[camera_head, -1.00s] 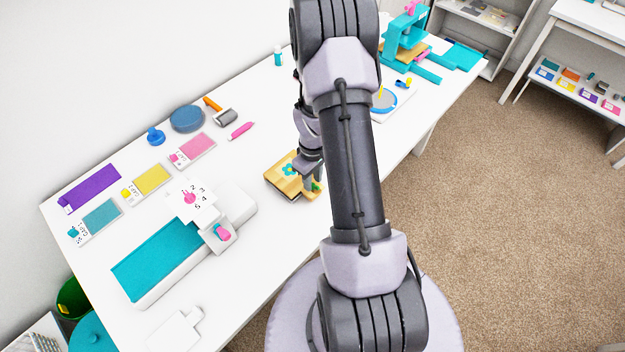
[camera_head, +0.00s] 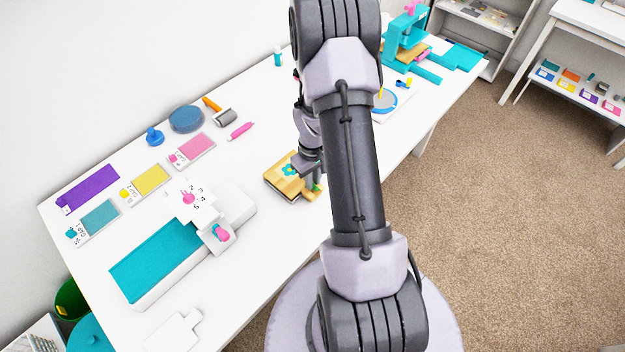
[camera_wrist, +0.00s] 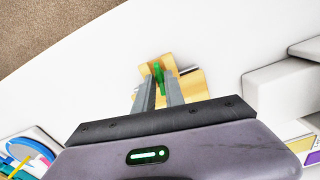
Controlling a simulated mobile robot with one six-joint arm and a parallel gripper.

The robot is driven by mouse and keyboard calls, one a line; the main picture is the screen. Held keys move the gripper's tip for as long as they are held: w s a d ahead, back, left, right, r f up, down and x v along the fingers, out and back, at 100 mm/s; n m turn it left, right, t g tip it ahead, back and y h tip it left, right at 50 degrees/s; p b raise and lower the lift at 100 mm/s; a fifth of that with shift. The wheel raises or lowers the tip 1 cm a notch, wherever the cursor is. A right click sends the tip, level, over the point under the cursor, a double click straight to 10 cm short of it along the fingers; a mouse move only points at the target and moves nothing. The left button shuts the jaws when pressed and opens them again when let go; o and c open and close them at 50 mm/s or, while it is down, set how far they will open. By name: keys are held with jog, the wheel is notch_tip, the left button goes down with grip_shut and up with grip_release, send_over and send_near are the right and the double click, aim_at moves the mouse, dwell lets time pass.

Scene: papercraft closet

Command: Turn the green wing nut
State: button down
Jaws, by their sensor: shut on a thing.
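The green wing nut (camera_wrist: 158,74) shows in the wrist view between the tips of my gripper (camera_wrist: 159,82), which is shut on it. It sits on a tan wooden press (camera_wrist: 190,88) on the white table. In the head view the wooden press (camera_head: 275,186) lies near the table's front edge, with a teal flower shape on its top. My gripper (camera_head: 312,186) reaches down onto its right side. Only a little green of the wing nut (camera_head: 317,187) shows there, and my arm hides part of the press's right side.
A white machine with a teal bed (camera_head: 157,262) stands left of the press. Coloured card packs, a blue round pad (camera_head: 187,119) and a pink pen (camera_head: 241,130) lie farther back. A teal press (camera_head: 404,45) stands at the far end. Bare white table surrounds the wooden press.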

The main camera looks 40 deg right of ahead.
jog(key=m+b, duration=0.1)
jog(key=m, duration=0.2)
jog(key=shift+f+m+b, duration=0.1)
jog(key=shift+m+b, duration=0.2)
jog(key=shift+m, duration=0.1)
jog(key=m+b, duration=0.1)
jog(key=m, duration=0.2)
jog(key=shift+m+b, duration=0.3)
jog(key=shift+b, duration=0.05)
jog(key=m+b, duration=0.1)
jog(key=m, duration=0.2)
jog(key=shift+m+b, duration=0.3)
jog(key=m+b, duration=0.1)
jog(key=m, duration=0.2)
jog(key=shift+m+b, duration=0.3)
jog(key=shift+b, duration=0.05)
jog(key=m+b, duration=0.3)
jog(key=m, duration=0.3)
jog(key=m+b, duration=0.1)
jog(key=m, duration=0.2)
jog(key=shift+m+b, duration=0.35)
jog(key=shift+m, duration=0.05)
jog(key=shift+m+b, duration=0.7)
jog(key=shift+m, duration=1.2)
